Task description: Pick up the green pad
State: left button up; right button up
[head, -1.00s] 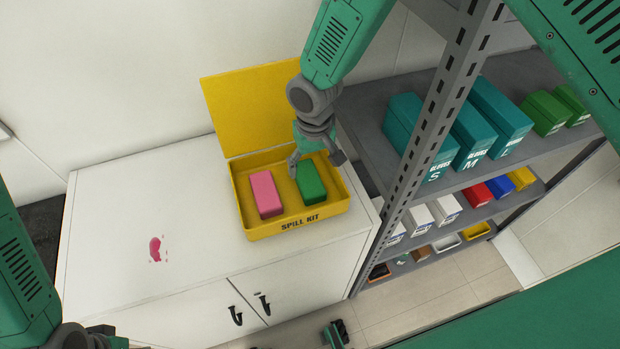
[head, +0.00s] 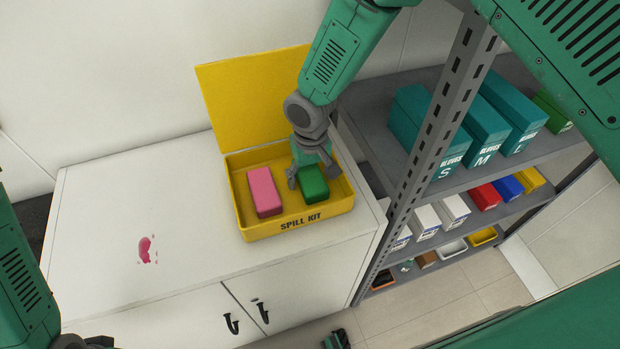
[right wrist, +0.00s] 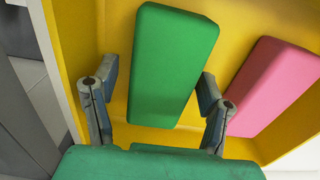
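The green pad (head: 313,184) lies in the right half of the yellow spill kit box (head: 293,228). My right gripper (head: 312,180) is over the box, around the upper part of the green pad. In the right wrist view my right gripper (right wrist: 158,100) is open, and the green pad (right wrist: 172,62) shows between and beyond its fingers. No clear contact shows. A pink pad (head: 264,192) lies in the left half of the box; it also shows in the right wrist view (right wrist: 275,88). My left gripper (head: 85,342) is partly cut off at the lower left.
The yellow lid (head: 254,100) stands open behind the box. The box sits on a white cabinet (head: 190,220) with a pink spill (head: 146,248) at left. A grey shelf post (head: 437,135) rises close to the right, before shelves with glove boxes (head: 480,135).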

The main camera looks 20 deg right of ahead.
aim_at(310, 174)
jog(key=c, duration=0.7)
jog(key=shift+a, duration=0.15)
jog(key=shift+c, duration=0.7)
notch_tip(310, 174, up, 9)
jog(key=p, duration=0.6)
jog(key=shift+f, duration=0.2)
jog(key=shift+r, duration=0.7)
jog(key=o, duration=0.3)
jog(key=shift+c, duration=0.9)
